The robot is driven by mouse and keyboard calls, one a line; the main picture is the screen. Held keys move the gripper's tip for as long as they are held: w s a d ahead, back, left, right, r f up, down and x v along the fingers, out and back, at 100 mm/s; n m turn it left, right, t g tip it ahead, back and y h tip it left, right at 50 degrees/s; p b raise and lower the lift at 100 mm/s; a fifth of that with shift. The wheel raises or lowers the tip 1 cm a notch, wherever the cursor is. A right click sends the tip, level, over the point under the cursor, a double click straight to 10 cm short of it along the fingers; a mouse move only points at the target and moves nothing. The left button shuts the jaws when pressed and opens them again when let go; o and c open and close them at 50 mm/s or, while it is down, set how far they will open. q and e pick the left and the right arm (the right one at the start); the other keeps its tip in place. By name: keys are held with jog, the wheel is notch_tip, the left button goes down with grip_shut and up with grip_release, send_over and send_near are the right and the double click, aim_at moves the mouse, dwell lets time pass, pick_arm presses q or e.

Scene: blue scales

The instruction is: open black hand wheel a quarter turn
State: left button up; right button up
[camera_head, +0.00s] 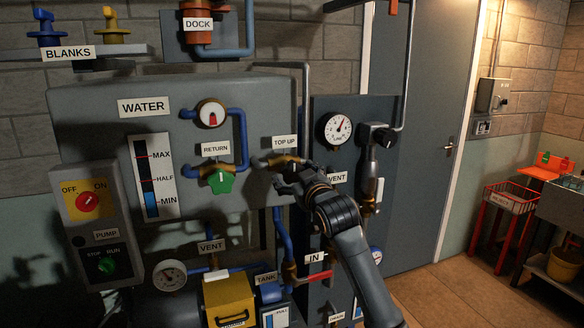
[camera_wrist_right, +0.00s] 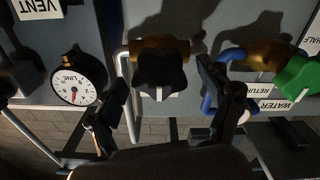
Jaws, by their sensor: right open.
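The black hand wheel (camera_wrist_right: 162,72) sits on a brass valve body (camera_wrist_right: 162,44), with a pale mark on its rim, in the right wrist view. My right gripper (camera_wrist_right: 170,100) is open. Its two fingers stand apart to the left and right of the wheel, and I see no contact. In the head view my right gripper (camera_head: 285,178) is in front of the brass valve (camera_head: 277,160) under the TOP UP label (camera_head: 285,142), hiding most or all of the black wheel. My left gripper is not in view.
The green hand wheel (camera_head: 220,181) of the RETURN valve is just left of my right gripper. A round gauge (camera_head: 338,128) and a dark panel are to its right. Blue pipes, a red IN handle (camera_head: 312,277) and a yellow box (camera_head: 229,299) lie below.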

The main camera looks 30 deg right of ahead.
jog(key=shift+x, duration=0.95)
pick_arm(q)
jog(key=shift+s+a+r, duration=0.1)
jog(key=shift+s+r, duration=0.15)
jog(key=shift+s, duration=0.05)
pick_arm(e)
jog(key=c, duration=1.2)
pick_arm(q)
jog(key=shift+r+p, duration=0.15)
jog(key=shift+p, duration=0.15)
